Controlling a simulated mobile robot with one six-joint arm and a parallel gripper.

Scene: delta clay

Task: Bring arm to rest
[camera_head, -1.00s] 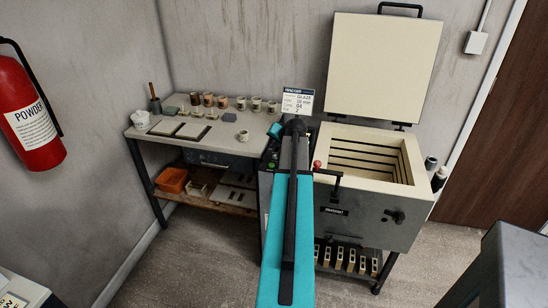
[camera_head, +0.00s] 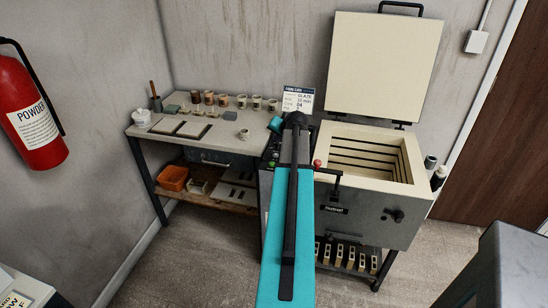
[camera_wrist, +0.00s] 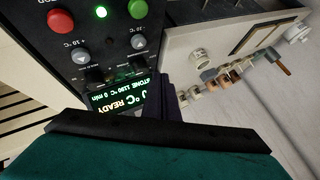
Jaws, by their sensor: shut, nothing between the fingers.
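My arm, teal and black, reaches forward up the middle of the head view, its end in front of the kiln's left side. My gripper (camera_wrist: 165,92) shows as dark fingers in the wrist view, shut and empty. They lie in front of the kiln control panel (camera_wrist: 115,55), partly covering its lit display (camera_wrist: 122,102), which reads READY. Whether the fingers touch the panel I cannot tell. In the head view the fingertips are hidden behind the arm's end.
The kiln (camera_head: 370,215) stands right of my arm with its lid (camera_head: 382,68) raised. A worktable (camera_head: 225,146) with cups and tiles is to the left. A fire extinguisher (camera_head: 30,115) hangs at far left. Floor (camera_head: 185,255) left of the arm is clear.

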